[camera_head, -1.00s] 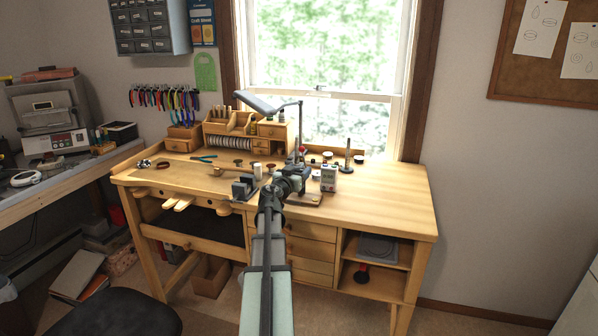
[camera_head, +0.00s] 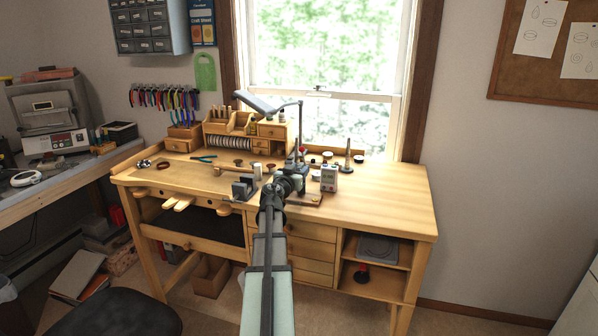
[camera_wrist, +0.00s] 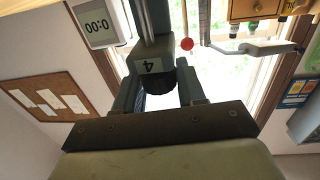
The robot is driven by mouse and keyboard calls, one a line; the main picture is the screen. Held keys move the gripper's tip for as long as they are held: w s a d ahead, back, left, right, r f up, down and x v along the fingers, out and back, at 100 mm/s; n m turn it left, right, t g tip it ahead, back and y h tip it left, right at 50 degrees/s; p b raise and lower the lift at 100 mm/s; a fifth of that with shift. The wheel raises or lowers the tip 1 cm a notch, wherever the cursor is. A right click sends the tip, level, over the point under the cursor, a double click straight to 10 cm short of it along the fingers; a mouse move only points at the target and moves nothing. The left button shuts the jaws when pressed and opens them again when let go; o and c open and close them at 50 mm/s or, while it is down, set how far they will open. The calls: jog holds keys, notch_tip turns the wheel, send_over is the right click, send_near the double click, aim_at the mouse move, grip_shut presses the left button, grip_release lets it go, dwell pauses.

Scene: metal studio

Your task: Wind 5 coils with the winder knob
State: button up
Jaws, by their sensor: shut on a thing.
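The winder stands on the bench on a wooden base (camera_head: 310,200), mostly hidden behind my arm in the head view. In the wrist view its dark round knob (camera_wrist: 160,84) sits between my two fingers. My gripper (camera_wrist: 160,88) is shut on the knob. A pale label or counter on the winder (camera_wrist: 149,66) reads 4, seen upside down. The fingers and knob are too covered by my arm to make out in the head view. The wire and its coils are too small to tell.
A white box with a display (camera_head: 329,178) stands just right of the winder; in the wrist view its display (camera_wrist: 95,22) reads 0:00, upside down. A red ball (camera_wrist: 187,44) shows near the winder. A dark metal block (camera_head: 244,187) stands to the left. The bench's right side is clear.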

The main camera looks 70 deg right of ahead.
jog(key=shift+w+d+m+g+y, duration=0.1)
jog(key=shift+m+g+y, duration=0.15)
jog(key=shift+m+g, duration=0.65)
jog(key=shift+d+m+g+y, duration=0.1)
jog(key=shift+m+g+y, duration=0.3)
jog(key=shift+g, duration=0.9)
jog(key=shift+a+m+g+y, duration=0.15)
jog(key=shift+m+g+y, duration=0.4)
jog(key=shift+m+g, duration=0.7)
jog(key=o, duration=1)
jog(key=shift+c, duration=0.2)
jog(key=shift+a, duration=0.15)
jog(key=v, duration=1.3)
jog(key=shift+w+a, duration=0.2)
jog(key=shift+f, duration=0.1)
